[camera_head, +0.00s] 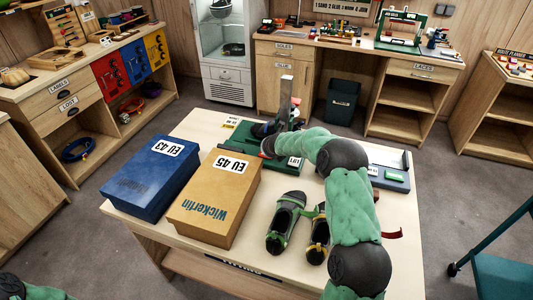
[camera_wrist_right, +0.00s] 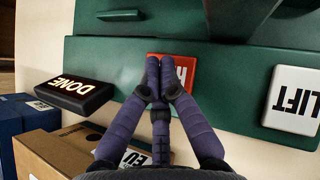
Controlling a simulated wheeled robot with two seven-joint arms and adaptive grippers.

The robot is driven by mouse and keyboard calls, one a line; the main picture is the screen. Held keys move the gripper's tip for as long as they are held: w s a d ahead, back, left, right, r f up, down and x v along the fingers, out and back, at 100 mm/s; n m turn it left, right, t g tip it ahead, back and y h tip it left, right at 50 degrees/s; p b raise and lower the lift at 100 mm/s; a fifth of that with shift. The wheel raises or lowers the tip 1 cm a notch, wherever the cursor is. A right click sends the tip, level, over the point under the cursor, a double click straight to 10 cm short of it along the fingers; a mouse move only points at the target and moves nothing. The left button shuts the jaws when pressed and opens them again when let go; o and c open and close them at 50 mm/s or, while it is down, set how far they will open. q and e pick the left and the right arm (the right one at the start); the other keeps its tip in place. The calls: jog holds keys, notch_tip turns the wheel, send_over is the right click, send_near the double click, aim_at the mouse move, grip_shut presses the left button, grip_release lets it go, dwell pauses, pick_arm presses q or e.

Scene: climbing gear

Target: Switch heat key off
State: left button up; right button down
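A green device (camera_head: 245,138) with labelled keys stands at the back of the table. In the right wrist view, a red key (camera_wrist_right: 185,67) with a partly covered white label sits on the green front edge (camera_wrist_right: 120,55). My right gripper (camera_wrist_right: 159,62) has its purple fingers together, their tips over the red key's left part. Whether they press on it, I cannot tell. A black DONE key (camera_wrist_right: 72,91) is left of the fingers and a white LIFT key (camera_wrist_right: 294,100) is right. In the head view, my right arm hides much of the device.
A blue EU 43 box (camera_head: 150,180) and a tan EU 45 box (camera_head: 215,197) stand on the left of the table (camera_head: 205,122). Two climbing shoes (camera_head: 287,223) lie in front of the device. A teal cart (camera_head: 500,275) stands at right.

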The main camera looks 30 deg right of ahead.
notch_tip(320, 180, up, 6)
jog(key=p, duration=0.6)
jog(key=shift+r, duration=0.1)
